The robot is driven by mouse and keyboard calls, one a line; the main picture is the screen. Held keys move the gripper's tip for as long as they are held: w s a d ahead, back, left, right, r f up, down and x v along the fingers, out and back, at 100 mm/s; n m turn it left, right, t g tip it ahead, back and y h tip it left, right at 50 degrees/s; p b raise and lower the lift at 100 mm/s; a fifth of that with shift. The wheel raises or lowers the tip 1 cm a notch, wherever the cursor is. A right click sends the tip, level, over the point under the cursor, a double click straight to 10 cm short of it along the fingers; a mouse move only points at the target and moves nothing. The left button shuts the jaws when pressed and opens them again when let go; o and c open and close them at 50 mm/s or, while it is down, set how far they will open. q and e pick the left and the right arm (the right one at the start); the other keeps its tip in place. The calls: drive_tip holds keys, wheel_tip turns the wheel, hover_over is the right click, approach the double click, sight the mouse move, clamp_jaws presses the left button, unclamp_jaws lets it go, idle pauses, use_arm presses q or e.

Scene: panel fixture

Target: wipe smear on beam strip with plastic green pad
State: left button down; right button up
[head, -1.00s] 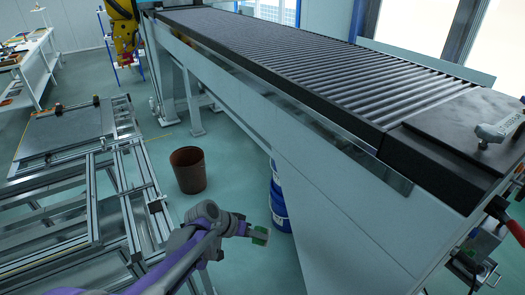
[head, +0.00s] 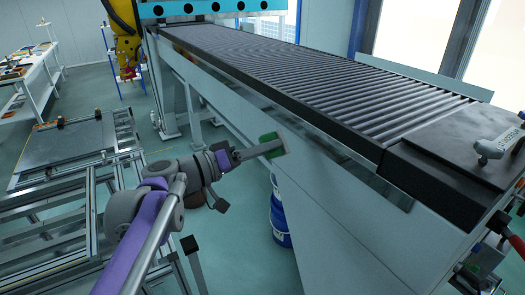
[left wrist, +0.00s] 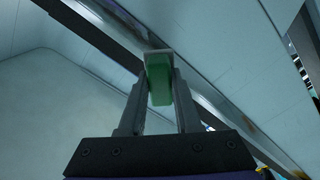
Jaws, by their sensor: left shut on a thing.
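My left gripper (head: 258,151) is shut on a green pad (head: 270,145), held out in front of the conveyor's pale side panel. The left wrist view shows the green pad (left wrist: 159,82), with a pale upper edge, between the two fingers (left wrist: 157,92). The shiny beam strip (head: 396,194) runs along the conveyor side below the black rail, partly behind the pad. In the left wrist view the beam strip (left wrist: 213,95) crosses diagonally beyond the pad, with a brownish smear (left wrist: 249,124) right of the fingers. I cannot tell whether the pad touches the strip. My right gripper is not in view.
The roller conveyor (head: 335,75) fills the right side, with a grey device (head: 492,148) on its near end. A blue drum (head: 280,213) stands below. Metal frames (head: 65,205) stand at left.

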sight(285, 143)
use_arm(q)
drive_tip(key=shift+b+x, duration=0.3)
drive_tip(key=shift+x, duration=2.2)
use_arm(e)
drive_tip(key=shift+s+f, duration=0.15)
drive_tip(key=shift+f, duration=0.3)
use_arm(q)
drive_tip(key=shift+p+x, duration=0.3)
drive_tip(key=shift+x, duration=0.7)
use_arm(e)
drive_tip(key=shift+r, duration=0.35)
